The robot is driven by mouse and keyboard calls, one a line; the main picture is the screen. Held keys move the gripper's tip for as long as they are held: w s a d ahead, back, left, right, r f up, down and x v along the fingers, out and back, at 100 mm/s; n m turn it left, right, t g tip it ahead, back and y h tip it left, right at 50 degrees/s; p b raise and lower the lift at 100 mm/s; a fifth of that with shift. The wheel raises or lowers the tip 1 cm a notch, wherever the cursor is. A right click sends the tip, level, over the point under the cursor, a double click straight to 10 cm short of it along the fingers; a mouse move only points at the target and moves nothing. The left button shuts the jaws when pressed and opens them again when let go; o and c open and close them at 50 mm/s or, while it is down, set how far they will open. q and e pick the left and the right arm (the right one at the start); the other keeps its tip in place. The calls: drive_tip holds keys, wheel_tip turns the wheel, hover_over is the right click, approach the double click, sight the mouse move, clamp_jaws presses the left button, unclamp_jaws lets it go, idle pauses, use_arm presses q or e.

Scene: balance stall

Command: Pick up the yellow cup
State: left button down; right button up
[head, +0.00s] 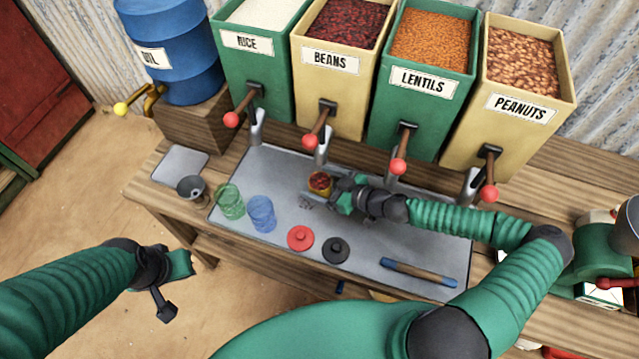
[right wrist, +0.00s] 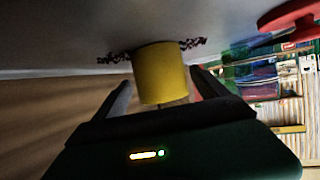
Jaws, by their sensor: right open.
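The yellow cup (head: 319,188) stands on the metal tray (head: 370,238) below the beans bin, with dark red beans inside. My right gripper (head: 325,194) reaches it from the right, its open fingers at the cup. In the right wrist view the yellow cup (right wrist: 160,72) sits between the two open fingers of the right gripper (right wrist: 163,90). I cannot tell whether a finger touches it. My left gripper (head: 172,284) is off to the left over the bare ground, away from the table; its opening is unclear.
A green cup (head: 229,201) and a blue cup (head: 261,213) stand left of the yellow cup. Red (head: 300,237) and black (head: 335,250) lids lie in front. Loose beans (right wrist: 115,57) lie beside the cup. Levers, such as the red-knobbed beans lever (head: 311,140), overhang the tray's back.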

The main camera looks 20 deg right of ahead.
drive_tip(key=shift+s+r, duration=0.15)
drive_tip(key=shift+s, duration=0.1)
drive_tip(key=shift+c, duration=1.2)
drive_tip(key=c, duration=1.4)
